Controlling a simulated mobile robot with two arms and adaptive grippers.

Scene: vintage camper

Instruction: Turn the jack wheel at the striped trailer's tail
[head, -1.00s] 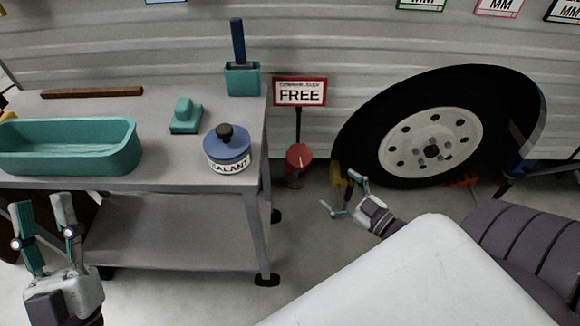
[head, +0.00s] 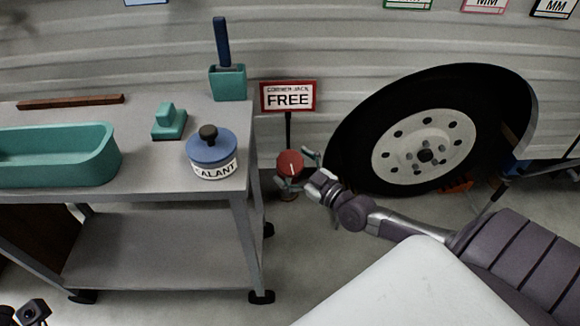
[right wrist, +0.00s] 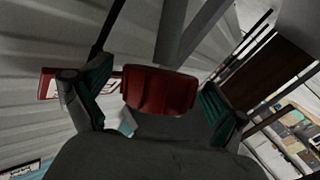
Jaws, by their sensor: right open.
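The red jack wheel (head: 289,163) stands low by the trailer's side, below the sign, between the cart and the tyre. My right gripper (head: 302,171) is open at the wheel, with one finger near its upper right and one near its lower left. In the right wrist view, the red wheel (right wrist: 160,92) sits between the two teal-padded fingers (right wrist: 155,98), with gaps on both sides. I cannot tell whether either finger touches it. The fingers of my left gripper are out of view.
A sign (head: 288,97) reading FREE stands just above the wheel. A grey cart (head: 150,190) at left carries a teal tub (head: 60,158), a sealant jar (head: 211,157) and other items. The trailer tyre (head: 430,140) stands close on the right. Some floor between is clear.

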